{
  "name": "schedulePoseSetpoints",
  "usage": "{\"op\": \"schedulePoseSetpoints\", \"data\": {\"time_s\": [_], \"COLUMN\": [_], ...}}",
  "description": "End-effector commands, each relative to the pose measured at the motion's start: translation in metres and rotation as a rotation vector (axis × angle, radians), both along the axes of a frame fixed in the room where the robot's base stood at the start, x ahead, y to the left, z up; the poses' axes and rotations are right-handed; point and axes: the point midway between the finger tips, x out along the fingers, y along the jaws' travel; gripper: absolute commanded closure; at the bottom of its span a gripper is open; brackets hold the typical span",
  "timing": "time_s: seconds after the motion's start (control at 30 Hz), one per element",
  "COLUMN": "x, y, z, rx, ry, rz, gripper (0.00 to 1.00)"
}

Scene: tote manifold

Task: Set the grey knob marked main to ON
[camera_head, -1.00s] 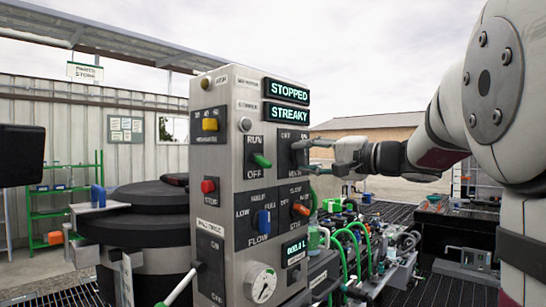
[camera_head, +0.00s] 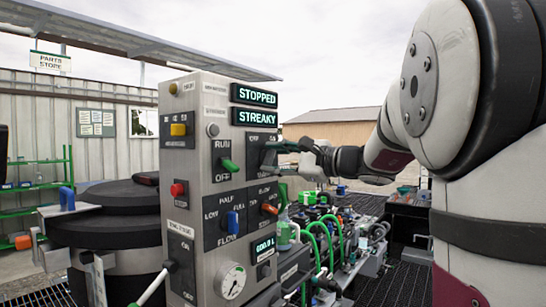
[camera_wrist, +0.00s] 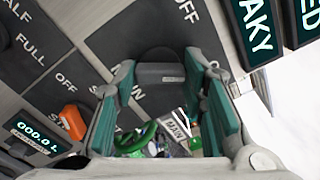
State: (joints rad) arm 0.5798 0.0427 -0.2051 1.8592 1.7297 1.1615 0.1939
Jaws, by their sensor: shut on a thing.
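The control panel (camera_head: 206,250) is a tall grey box on the left of the head view. A dark plate with OFF at its top bears the grey knob (camera_wrist: 160,73), which is a grey bar in the wrist view. My gripper (camera_head: 272,158) reaches the plate from the right. Its teal-padded fingers (camera_wrist: 162,84) stand on both sides of the knob, shut on it. The fingers cover the knob in the head view, and its exact pointing is hard to tell. The panel displays (camera_head: 255,106) read STOPPED and STREAKY.
A green RUN/OFF knob (camera_head: 229,165), a blue flow knob (camera_head: 232,222) and an orange knob (camera_head: 269,208) sit close by on the panel. Green hoses (camera_head: 318,240) and fittings crowd the space below my gripper. Black drums (camera_head: 105,195) stand at left.

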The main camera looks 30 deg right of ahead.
Motion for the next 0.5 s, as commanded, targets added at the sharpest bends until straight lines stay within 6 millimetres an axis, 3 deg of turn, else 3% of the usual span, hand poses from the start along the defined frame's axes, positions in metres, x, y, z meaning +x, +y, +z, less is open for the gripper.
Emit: {"op": "schedulePoseSetpoints", "data": {"time_s": [0.5], "x": [0.0002], "y": [-0.0011], "z": [-0.0015], "rx": [0.070], "ry": [0.027], "rz": [-0.003], "gripper": [0.90]}}
